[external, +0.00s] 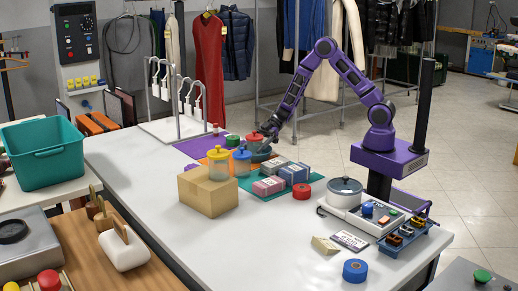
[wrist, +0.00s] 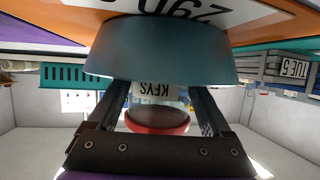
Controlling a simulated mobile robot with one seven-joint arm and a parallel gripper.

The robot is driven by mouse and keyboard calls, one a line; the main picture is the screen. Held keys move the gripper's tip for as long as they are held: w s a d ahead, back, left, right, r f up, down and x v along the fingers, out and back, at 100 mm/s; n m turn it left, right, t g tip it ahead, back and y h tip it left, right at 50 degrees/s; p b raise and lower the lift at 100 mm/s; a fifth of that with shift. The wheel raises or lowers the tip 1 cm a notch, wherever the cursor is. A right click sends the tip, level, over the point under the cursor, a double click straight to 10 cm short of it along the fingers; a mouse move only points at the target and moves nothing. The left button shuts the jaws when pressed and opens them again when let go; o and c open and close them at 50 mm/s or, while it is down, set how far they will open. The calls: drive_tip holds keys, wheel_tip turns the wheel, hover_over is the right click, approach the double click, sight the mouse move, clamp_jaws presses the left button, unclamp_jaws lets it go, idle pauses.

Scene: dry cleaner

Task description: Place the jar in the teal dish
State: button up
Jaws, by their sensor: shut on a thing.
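My gripper (external: 266,136) is shut on a jar with a red lid (external: 254,137). In the wrist view, which is upside down, my gripper's fingers (wrist: 160,92) stand either side of the jar's clear body, with the red lid (wrist: 157,121) and a label reading KEYS (wrist: 154,89). The teal dish (wrist: 160,52) covers the jar's lower part there, so the jar is upright with its base within the dish's rim. Whether the base touches the dish floor is hidden. In the external view the dish (external: 262,156) is small and partly covered.
A yellow-lidded jar (external: 218,164) and a blue-lidded jar (external: 241,163) stand close by, behind a cardboard box (external: 207,193). Small boxes (external: 294,173) lie to the right. A metal rack (external: 178,110) stands at the back left.

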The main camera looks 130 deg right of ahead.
drive_tip(key=o, duration=1.5)
drive_tip(key=shift+r, duration=0.15)
drive_tip(key=p+v, duration=0.2)
drive_tip(key=v, duration=1)
drive_tip(key=shift+r, duration=0.1)
